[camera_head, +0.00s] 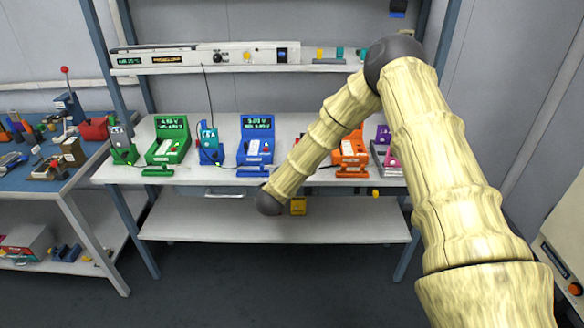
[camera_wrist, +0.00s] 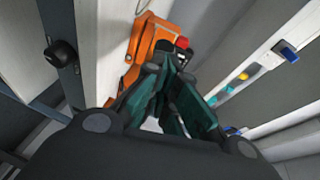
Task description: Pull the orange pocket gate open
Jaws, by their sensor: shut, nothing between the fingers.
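The orange station (camera_head: 350,148) stands on the bench shelf, right of the blue one and partly beside my arm. A low orange bar with a handle (camera_head: 352,173) lies at its front edge; I take it as the pocket gate, though its exact state is too small to tell. In the wrist view, an orange body (camera_wrist: 150,42) with a red part rises just beyond my fingers. My gripper (camera_wrist: 174,66) has its dark green fingers drawn together, with nothing held. Its fingertips overlap the orange body in the picture; contact cannot be told. The head view does not show the fingers.
Green (camera_head: 168,140) and blue (camera_head: 256,140) stations stand to the left, with similar low bars in front. A purple and pink item (camera_head: 385,152) is close on the right. An upper shelf (camera_head: 230,58) runs above. A yellow block (camera_head: 298,206) lies on the lower shelf.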

